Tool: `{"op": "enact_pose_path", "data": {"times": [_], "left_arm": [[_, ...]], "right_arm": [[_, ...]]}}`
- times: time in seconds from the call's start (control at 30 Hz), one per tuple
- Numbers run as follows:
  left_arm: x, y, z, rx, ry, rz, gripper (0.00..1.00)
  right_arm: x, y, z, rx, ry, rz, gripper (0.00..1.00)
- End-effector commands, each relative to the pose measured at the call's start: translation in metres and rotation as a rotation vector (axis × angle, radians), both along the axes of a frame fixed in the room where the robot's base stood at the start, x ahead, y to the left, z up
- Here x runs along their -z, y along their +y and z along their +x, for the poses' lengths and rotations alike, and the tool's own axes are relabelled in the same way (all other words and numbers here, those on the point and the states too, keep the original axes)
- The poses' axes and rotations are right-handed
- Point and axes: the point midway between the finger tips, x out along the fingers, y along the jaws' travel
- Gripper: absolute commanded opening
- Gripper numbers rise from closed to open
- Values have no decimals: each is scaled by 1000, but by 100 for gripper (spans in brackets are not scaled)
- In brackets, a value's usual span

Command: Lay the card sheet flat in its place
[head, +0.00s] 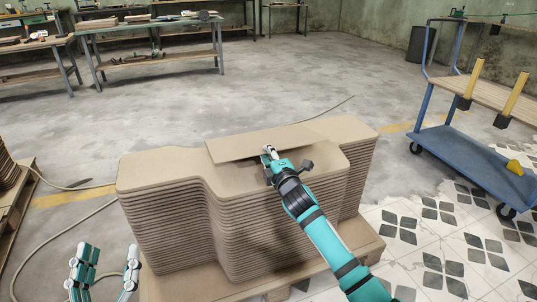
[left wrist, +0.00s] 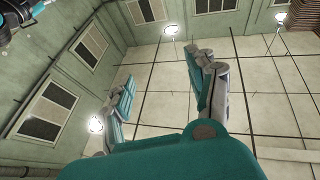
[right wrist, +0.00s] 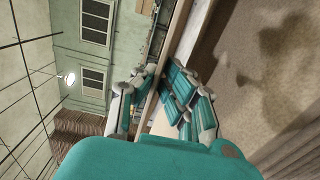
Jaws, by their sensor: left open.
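The card sheet (head: 240,146) is a flat brown panel over the back part of the top of a tall stack of curved brown boards (head: 165,169). It sits at a slight angle to the stack, and I cannot tell how much of it touches the top board. My right gripper (head: 268,150) is at the sheet's front edge. In the right wrist view its fingers (right wrist: 155,100) lie on either side of a thin panel edge, gripping it. My left gripper (head: 103,273) is open and empty, low at the left front of the stack; its fingers (left wrist: 165,95) show apart.
The stack stands on a wooden pallet (head: 372,246). A blue cart (head: 455,152) with yellow posts stands at the right. Another pallet with boards (head: 12,200) is at the left edge. Workbenches (head: 150,27) stand at the back. A cable runs over the floor, which is otherwise open behind the stack.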

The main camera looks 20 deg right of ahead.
Motion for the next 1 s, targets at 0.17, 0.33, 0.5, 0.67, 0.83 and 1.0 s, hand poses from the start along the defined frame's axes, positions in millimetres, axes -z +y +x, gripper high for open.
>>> {"op": "enact_pose_path", "data": {"times": [0.17, 0.33, 0.5, 0.67, 0.83, 1.0], "left_arm": [[-4, 0, -2, 0, -30, -9, 58], [-8, 1, -5, 1, -57, -16, 58], [-12, 1, -7, 3, -84, -24, 58], [-16, 1, -10, 4, -111, -32, 58], [-20, 1, -13, 6, -138, -41, 58], [-25, 1, -15, 7, -168, -48, 58]], "right_arm": [[0, 0, 0, -1, -5, 0, 0], [0, 0, 0, -1, -8, 0, 0], [0, 0, 0, -1, -11, 1, 0], [1, 0, 0, -1, -14, 1, 0], [1, 0, 0, -1, -17, 1, 0], [1, 0, 0, -1, -20, 1, 0]]}}
